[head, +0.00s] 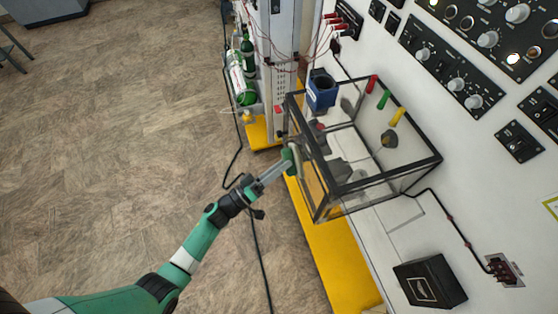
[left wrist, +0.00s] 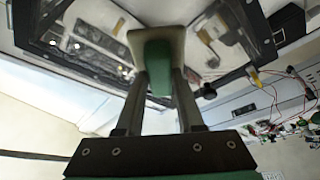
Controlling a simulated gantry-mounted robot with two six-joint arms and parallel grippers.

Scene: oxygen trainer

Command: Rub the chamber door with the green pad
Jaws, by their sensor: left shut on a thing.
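The chamber is a clear box with a black frame, and its door (head: 308,178) is the side facing my left arm. My left gripper (head: 284,166) is shut on the green pad (head: 289,157), which has a pale face turned toward the door. The pad is at the door's glass; I cannot tell whether it touches. In the left wrist view the gripper (left wrist: 160,82) grips the green pad (left wrist: 158,62) between two straight fingers, with the door's dark frame (left wrist: 75,62) and glass behind it. My right gripper is not in view.
A yellow base strip (head: 338,262) runs under the chamber. A blue block (head: 321,90) is at the chamber's back end. Green cylinders (head: 240,80) stand beyond, and a black box (head: 430,281) sits at the lower right. Control panels line the wall. The floor on the left is mostly clear.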

